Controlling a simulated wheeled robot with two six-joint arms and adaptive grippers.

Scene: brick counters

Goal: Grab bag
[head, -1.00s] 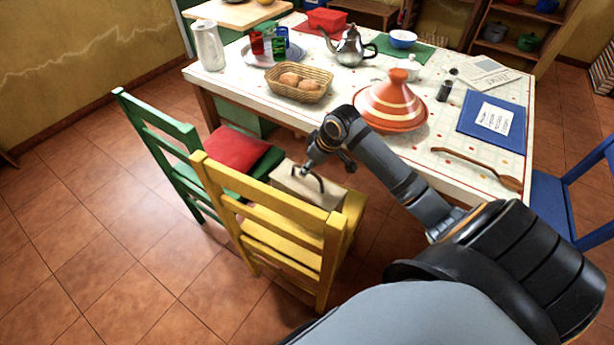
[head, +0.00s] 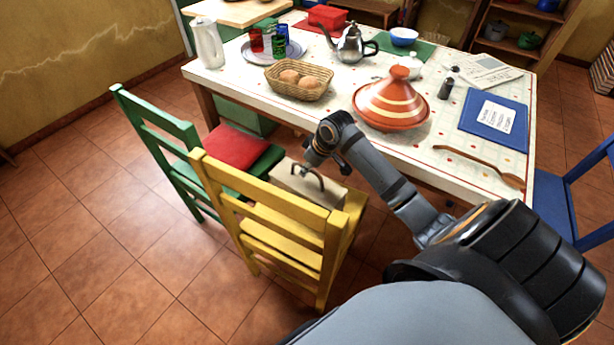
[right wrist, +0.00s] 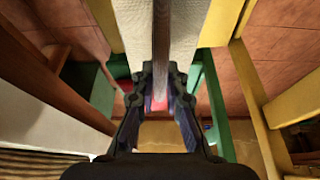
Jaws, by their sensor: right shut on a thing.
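A beige bag (head: 308,187) with a dark arched handle (head: 321,181) is on the seat of the yellow chair. My right gripper (head: 308,167) is at the top of the bag, by the handle. In the right wrist view, the fingers of my right gripper (right wrist: 160,72) are shut on the bag's handle (right wrist: 162,38), which runs as a strip between them. The pale bag body (right wrist: 131,24) shows on both sides of the strip. My left gripper is in neither current view.
The yellow chair's back (head: 265,199) stands in front of the bag. A green chair (head: 160,128) with a red cushion (head: 236,143) is to its left. The table (head: 235,88) behind holds a bread basket (head: 299,82) and a tagine (head: 391,101) near its edge. Floor is free at left.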

